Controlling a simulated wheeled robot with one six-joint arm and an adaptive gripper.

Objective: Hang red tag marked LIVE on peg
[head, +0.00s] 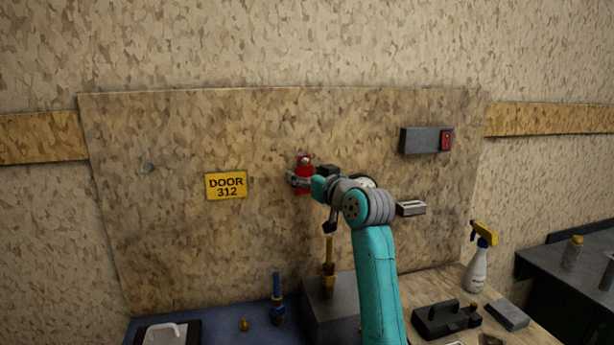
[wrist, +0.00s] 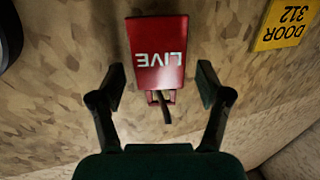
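The red tag (wrist: 158,45) marked LIVE shows in the wrist view, its lettering upside down there. In the head view the red tag (head: 304,181) is upright against the board. A dark peg (wrist: 165,108) passes through the loop at the tag's top end, so the tag appears to hang on it. My gripper (wrist: 161,82) is open, with one finger on each side of the tag and a gap on both sides. In the head view my gripper (head: 300,179) is in front of the tag and hides part of it.
A yellow DOOR 312 sign (head: 226,186) is left of the tag. A grey box with a red switch (head: 427,140) is at the upper right. A blue-handled tool (head: 277,300) stands below.

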